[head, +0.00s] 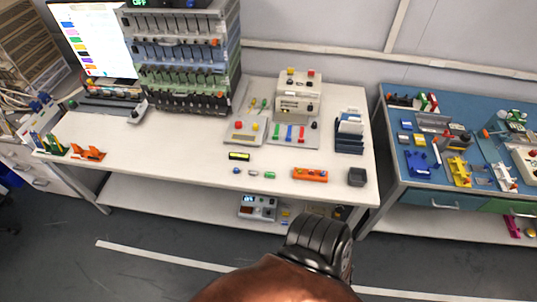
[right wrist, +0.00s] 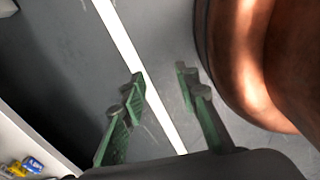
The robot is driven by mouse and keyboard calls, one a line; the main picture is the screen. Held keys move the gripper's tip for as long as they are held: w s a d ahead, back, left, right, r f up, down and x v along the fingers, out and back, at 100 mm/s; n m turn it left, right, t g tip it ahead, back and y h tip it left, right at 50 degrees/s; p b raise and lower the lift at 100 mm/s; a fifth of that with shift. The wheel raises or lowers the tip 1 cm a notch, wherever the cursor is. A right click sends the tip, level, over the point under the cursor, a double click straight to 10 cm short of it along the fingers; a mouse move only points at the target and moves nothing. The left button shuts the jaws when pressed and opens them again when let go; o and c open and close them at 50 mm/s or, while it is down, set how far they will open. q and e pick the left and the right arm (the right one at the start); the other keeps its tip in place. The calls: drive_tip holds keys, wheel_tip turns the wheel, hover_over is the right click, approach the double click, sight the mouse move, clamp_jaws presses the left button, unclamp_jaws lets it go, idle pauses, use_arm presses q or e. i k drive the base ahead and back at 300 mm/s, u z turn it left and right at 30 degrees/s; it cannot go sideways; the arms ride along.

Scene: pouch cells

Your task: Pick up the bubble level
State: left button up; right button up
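A small dark bar with a yellow-green strip (head: 239,156) lies flat on the white table in the head view; it looks like the bubble level, but it is too small to be sure. My right gripper (right wrist: 160,74) shows in the right wrist view with its green fingers apart. Nothing is between them, and grey floor with a white line lies beyond. It is away from the bar, which does not show in that view. My left gripper is in neither view.
The white table (head: 200,175) also holds an orange block (head: 310,174), a dark cup (head: 356,177), small coloured pieces (head: 254,173), a press-like machine (head: 297,95) and a tall cell rack (head: 185,60). A blue-topped bench (head: 400,180) stands right, past a gap.

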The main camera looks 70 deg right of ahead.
sight(236, 156)
drive_tip(key=z, duration=1.85)
